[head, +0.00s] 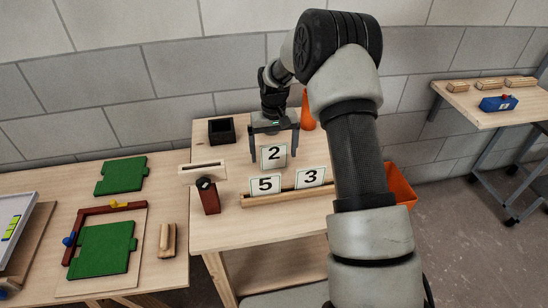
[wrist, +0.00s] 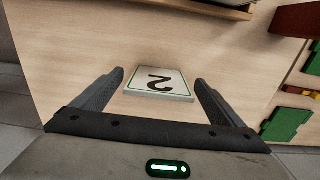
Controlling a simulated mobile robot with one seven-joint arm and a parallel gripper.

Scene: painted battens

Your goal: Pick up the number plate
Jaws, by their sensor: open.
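A white plate with a green border and a black 2 (head: 274,151) is over the middle table. In the wrist view the 2 plate (wrist: 158,84) appears upside down, between my fingers. My gripper (head: 274,160) is open and points down, one finger on each side of this plate. In the wrist view a gap shows between each finger of my gripper (wrist: 160,77) and the plate. I cannot tell whether the plate lies flat. Plates with a 5 (head: 265,184) and a 3 (head: 310,177) stand side by side in a wooden rail (head: 290,196) in front of it.
A dark open box (head: 221,130), a pale slotted block (head: 203,168) and a dark red block with a black knob (head: 209,199) are on the left of this table. An orange cone (head: 308,112) stands behind my gripper. Green pieces (head: 104,250) lie on the left table.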

